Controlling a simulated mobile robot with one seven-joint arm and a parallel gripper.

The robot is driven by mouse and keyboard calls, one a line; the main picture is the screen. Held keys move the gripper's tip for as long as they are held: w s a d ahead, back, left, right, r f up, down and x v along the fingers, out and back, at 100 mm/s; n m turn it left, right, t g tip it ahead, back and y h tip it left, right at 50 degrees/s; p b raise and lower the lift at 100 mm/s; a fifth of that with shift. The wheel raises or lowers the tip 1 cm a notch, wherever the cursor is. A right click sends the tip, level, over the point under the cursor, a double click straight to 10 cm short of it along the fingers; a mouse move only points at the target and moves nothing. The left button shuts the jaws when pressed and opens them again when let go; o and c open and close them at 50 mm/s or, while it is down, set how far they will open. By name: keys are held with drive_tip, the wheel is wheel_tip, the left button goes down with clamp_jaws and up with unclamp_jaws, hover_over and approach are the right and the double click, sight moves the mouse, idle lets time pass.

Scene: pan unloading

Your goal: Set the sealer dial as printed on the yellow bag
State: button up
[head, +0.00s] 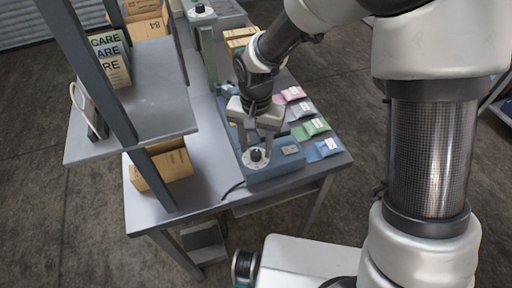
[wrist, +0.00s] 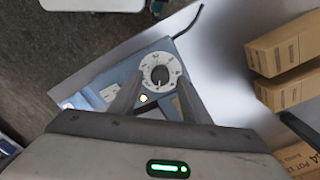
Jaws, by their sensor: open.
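The blue sealer (head: 275,172) stands at the front of the bench, with a white dial plate and a dark knob (head: 256,155) on top. The dial (wrist: 160,62) shows in the wrist view with marks around its rim, too small to read. My gripper (head: 257,149) points down over the dial. Its open fingers (wrist: 159,84) stand on either side of the knob, apart from it as far as I can tell. A lit lamp (wrist: 143,98) shows beside the dial. A small yellow patch (head: 233,124) shows beside my gripper; I cannot tell whether it is the yellow bag.
Pink (head: 290,94), green (head: 314,127) and blue (head: 325,149) bags lie along the bench's right side. A grey shelf (head: 150,110) with upright posts stands left. Cardboard boxes (head: 165,172) sit under it. A dark cable (head: 233,188) leaves the sealer's front left.

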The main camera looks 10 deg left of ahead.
drive_tip(key=shift+f, duration=0.7)
drive_tip(key=c, duration=1)
drive_tip(key=shift+c, duration=0.2)
